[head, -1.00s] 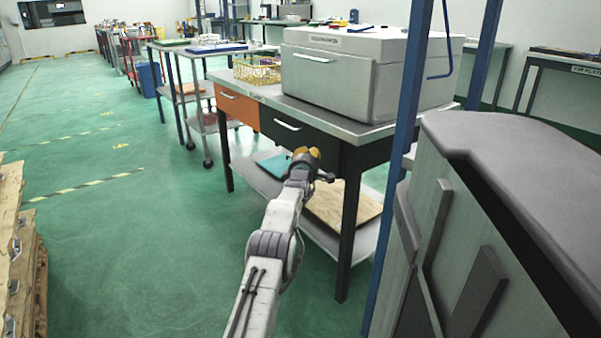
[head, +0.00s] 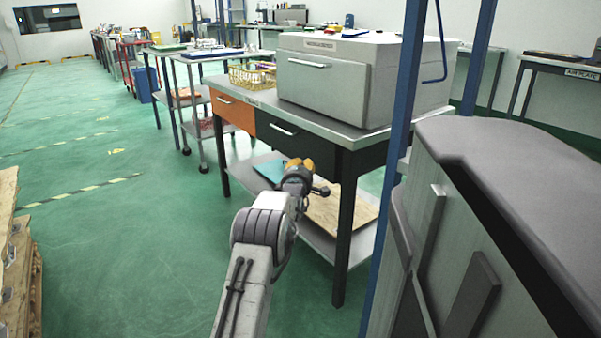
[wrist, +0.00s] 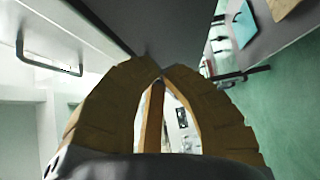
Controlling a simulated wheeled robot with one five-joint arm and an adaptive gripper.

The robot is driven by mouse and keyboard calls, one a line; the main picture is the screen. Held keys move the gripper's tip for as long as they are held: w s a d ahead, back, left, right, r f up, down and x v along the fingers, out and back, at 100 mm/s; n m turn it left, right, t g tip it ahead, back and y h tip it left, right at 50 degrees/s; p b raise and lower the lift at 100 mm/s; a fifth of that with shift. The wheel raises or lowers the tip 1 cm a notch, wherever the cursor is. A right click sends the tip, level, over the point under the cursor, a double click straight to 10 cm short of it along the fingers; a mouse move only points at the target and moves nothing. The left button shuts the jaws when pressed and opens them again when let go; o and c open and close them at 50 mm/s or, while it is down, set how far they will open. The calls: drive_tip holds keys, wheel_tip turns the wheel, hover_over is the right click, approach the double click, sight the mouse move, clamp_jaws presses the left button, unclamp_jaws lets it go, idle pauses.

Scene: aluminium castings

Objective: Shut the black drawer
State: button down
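The black drawer (head: 297,146) is in the head view, under the top of the steel bench, right of an orange drawer (head: 233,110). It has a pale bar handle (head: 284,130). Its front looks close to level with the orange one; a small gap cannot be told. My gripper (head: 299,166) is in front of the drawer's lower part, with yellow-brown fingers. In the wrist view my gripper (wrist: 161,74) has its fingertips together, with nothing seen between them. A dark flat surface (wrist: 185,35), likely the drawer front, lies just beyond the tips; contact cannot be told.
A grey box (head: 345,80) and a wire basket (head: 252,76) stand on the bench (head: 345,131). The lower shelf holds a teal item (head: 270,170) and a wooden board (head: 340,210). A blue post (head: 397,150) stands at right. Floor to the left is open.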

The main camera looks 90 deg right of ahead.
drive_tip(key=shift+w+a+p, duration=0.2)
drive_tip(key=shift+a+p, duration=0.15)
drive_tip(key=shift+a, duration=2)
